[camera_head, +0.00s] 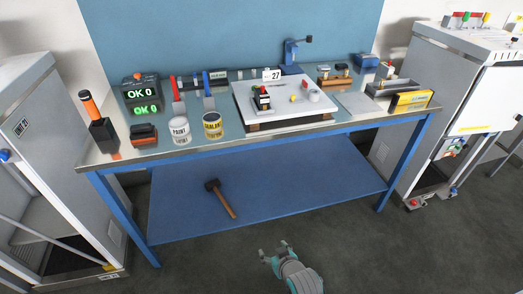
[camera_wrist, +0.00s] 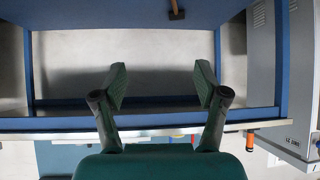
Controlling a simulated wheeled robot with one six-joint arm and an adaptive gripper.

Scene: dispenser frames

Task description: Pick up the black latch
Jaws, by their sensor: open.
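A white board (camera_head: 310,97) with a tag reading 27 lies on the workbench. A small black upright part (camera_head: 262,102) with a pale base stands on its left side; it may be the black latch, but it is too small to be sure. My gripper (camera_head: 274,252) is low in front of the bench, over the floor, well apart from the board. It is open and empty, and its two green fingers show spread apart in the wrist view (camera_wrist: 161,85). The wrist view does not show the black part.
The workbench (camera_head: 207,146) has a blue lower shelf (camera_head: 290,195) with a mallet (camera_head: 222,198). A white can (camera_head: 180,132) and a yellow-labelled can (camera_head: 212,126) stand left of the board. Grey cabinets flank the bench. The floor in front is clear.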

